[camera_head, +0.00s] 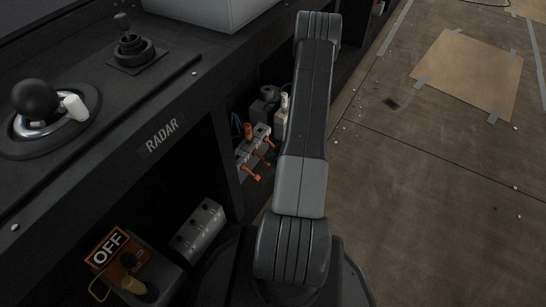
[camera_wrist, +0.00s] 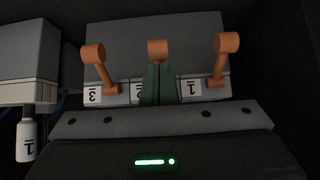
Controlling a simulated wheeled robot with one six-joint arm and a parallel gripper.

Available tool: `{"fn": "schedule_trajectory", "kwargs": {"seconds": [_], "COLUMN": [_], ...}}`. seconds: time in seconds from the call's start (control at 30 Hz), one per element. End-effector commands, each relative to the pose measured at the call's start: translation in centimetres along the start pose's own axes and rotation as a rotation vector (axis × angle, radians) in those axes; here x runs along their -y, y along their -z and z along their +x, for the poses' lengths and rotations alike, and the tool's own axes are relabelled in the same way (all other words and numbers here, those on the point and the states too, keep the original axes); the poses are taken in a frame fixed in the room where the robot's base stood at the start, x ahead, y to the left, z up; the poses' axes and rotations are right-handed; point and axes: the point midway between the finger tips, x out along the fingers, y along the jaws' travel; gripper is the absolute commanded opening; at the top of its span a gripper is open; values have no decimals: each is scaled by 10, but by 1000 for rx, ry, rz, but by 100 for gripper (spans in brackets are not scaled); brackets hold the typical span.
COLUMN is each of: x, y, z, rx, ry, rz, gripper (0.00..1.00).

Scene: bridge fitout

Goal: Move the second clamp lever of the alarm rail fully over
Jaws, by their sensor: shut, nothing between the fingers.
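In the wrist view, a grey rail block (camera_wrist: 135,35) carries three orange clamp levers with upside-down number labels. The second lever (camera_wrist: 157,48) is in the middle. Its knob shows above my green fingertips, and its lower part and most of its label are hidden behind them. Lever 3 (camera_wrist: 94,54) is on the left and lever 1 (camera_wrist: 227,43) on the right, both with knobs toward the top. My gripper (camera_wrist: 158,75) is shut and empty, in line with the second lever; contact cannot be told. The head view shows orange levers (camera_head: 256,176) inside the console recess.
A grey box (camera_wrist: 25,60) with a white tagged plug (camera_wrist: 26,142) stands left in the wrist view. The head view shows the RADAR console (camera_head: 160,138), an OFF sign (camera_head: 106,249) and a grey block (camera_head: 198,232) below.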

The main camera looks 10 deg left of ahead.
Motion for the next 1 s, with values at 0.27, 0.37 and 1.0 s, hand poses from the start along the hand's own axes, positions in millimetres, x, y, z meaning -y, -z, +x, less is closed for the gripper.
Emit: {"fn": "schedule_trajectory", "kwargs": {"seconds": [0.27, 0.37, 1.0], "x": [0, 0, 1], "y": [-1, -3, -4], "z": [1, 2, 6], "rx": [0, 0, 5], "ry": [0, 1, 2], "rz": [0, 0, 1], "gripper": [0, 0, 0]}}
